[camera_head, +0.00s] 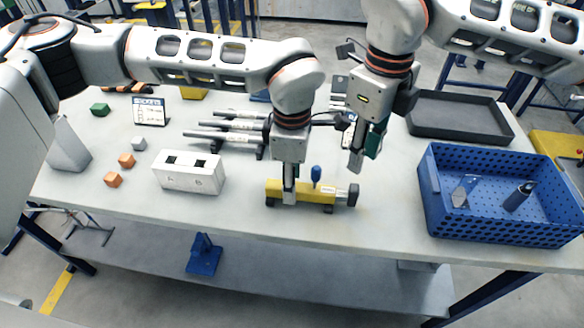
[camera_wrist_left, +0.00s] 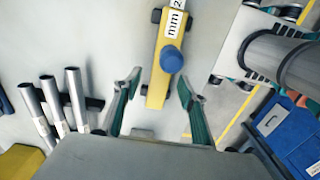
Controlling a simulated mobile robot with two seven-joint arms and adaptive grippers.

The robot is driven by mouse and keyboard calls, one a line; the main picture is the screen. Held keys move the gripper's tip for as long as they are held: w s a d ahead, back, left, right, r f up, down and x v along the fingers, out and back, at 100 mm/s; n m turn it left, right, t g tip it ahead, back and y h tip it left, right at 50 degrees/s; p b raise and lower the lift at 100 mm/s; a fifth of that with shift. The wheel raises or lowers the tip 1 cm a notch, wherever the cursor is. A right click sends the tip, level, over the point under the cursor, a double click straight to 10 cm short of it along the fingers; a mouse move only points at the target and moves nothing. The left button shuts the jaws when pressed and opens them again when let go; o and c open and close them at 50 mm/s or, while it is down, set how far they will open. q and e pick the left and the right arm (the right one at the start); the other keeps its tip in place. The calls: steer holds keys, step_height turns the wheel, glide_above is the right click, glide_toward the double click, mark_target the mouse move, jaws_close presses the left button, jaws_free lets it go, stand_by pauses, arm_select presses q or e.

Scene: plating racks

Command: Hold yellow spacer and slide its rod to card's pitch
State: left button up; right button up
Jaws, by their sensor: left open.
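The yellow spacer (camera_head: 275,191) lies near the table's front edge, with a blue knob (camera_head: 315,174) on top, a white label and a dark rod end (camera_head: 353,195) at its right. My left gripper (camera_head: 290,196) points down at the spacer's left half and hides part of it. In the left wrist view its fingers (camera_wrist_left: 160,85) stand wide apart, with the spacer (camera_wrist_left: 157,88) between and beyond them; I see no finger touching it. My right gripper (camera_head: 357,162) hangs above the table, behind and right of the knob; its finger gap is unclear. A printed card (camera_head: 149,111) stands at the back left.
A white block with two square holes (camera_head: 190,180) stands left of the spacer. Several grey rods (camera_head: 228,126) lie behind. A blue perforated crate (camera_head: 490,228) with parts inside is at right, a black tray (camera_head: 455,128) behind it. Small orange cubes (camera_head: 126,160) lie at left.

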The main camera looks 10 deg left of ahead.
arm_select(q)
steer(key=shift+f, duration=1.55)
jaws_close()
